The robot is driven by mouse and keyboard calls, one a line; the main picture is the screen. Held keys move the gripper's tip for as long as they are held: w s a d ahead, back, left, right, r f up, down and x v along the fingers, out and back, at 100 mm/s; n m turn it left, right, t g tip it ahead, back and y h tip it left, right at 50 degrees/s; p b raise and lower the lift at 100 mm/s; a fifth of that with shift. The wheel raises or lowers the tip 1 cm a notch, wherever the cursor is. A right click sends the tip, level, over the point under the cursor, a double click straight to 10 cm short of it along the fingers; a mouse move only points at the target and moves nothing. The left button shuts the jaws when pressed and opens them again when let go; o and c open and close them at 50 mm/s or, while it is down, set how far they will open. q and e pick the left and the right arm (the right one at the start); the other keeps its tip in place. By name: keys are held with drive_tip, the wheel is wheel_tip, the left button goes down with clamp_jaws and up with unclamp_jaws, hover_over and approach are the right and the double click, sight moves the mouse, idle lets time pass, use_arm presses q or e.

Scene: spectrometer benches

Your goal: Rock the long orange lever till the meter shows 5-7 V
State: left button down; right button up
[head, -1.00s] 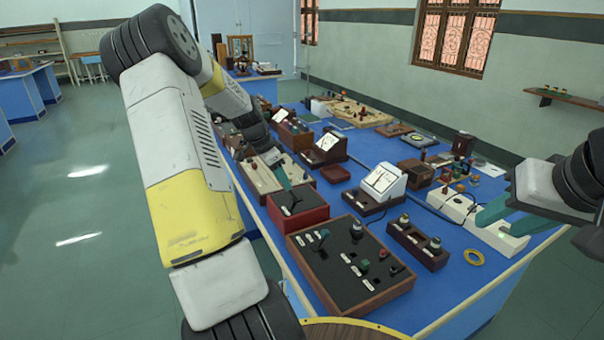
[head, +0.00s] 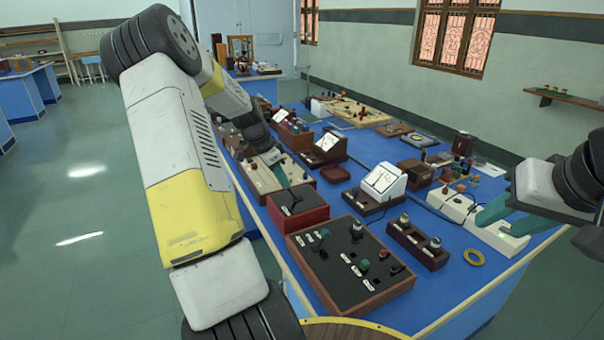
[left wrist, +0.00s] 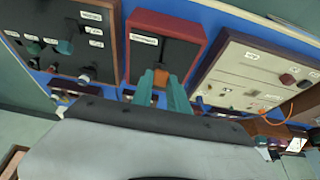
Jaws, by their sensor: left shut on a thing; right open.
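The red box (head: 300,212) with a dark top stands near the left edge of the blue bench. In the left wrist view the red box (left wrist: 193,33) lies just beyond my fingers. My left gripper (head: 285,180) is at the far side of the box in the head view. In the left wrist view its teal fingers (left wrist: 164,88) are shut on the orange lever (left wrist: 159,98), which shows between them. A white sloped meter (head: 383,181) stands right of the box; its reading is too small to tell. My right gripper (head: 505,217) is open and empty at the right.
A wooden-framed black panel (head: 348,262) with knobs and switches lies in front of the red box. A brown block with round knobs (head: 418,243), a long white unit (head: 478,222) and a yellow ring (head: 474,257) lie to the right. More instruments crowd the bench behind.

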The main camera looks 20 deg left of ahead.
use_arm(q)
drive_tip(key=shift+w+d+r, duration=0.1)
drive_tip(key=shift+w, duration=0.05)
idle(0.7)
drive_tip(key=shift+w+d+r+g+y, duration=0.4)
drive_tip(key=shift+w+d+g+y, duration=0.3)
drive_tip(key=shift+w+g, duration=0.1)
drive_tip(key=shift+w+d+f+g+y, duration=0.25)
drive_tip(key=shift+w+d+g+y, duration=0.55)
drive_tip(key=shift+w+d, duration=0.3)
drive_tip(key=shift+w+d+f+g+y, duration=0.25)
drive_tip(key=shift+w+d+g+y, duration=0.5)
drive_tip(key=shift+w+d+g, duration=0.35)
drive_tip(key=shift+w+d+f+g+y, duration=0.25)
drive_tip(key=shift+w+d+g+y, duration=0.6)
drive_tip(key=shift+w, duration=0.4)
drive_tip(key=shift+d, duration=0.15)
drive_tip(key=c, duration=1.3)
unclamp_jaws()
